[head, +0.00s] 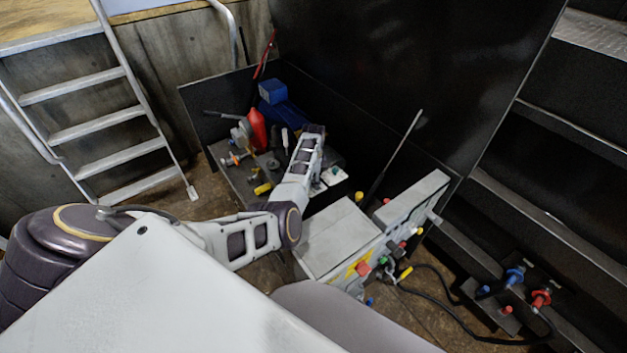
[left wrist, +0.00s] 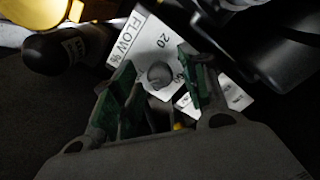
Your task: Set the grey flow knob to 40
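In the left wrist view, a white plate (left wrist: 137,45) reads "FLOW %" and "20". A round grey knob (left wrist: 160,75) sits on it. My left gripper (left wrist: 155,61) is open. Its two green-padded fingers stand apart, one on each side of the knob in the picture; I cannot tell whether either touches it. I see no pointer mark on the knob, so its setting cannot be read. In the head view, my left arm reaches to the dark bench (head: 240,187), and its own links hide the fingers. My right gripper is in neither view.
A grey cabinet (head: 335,238) with coloured knobs is right of my arm. A dark cylinder (left wrist: 55,52) and a second label (left wrist: 236,97) lie near the fingers.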

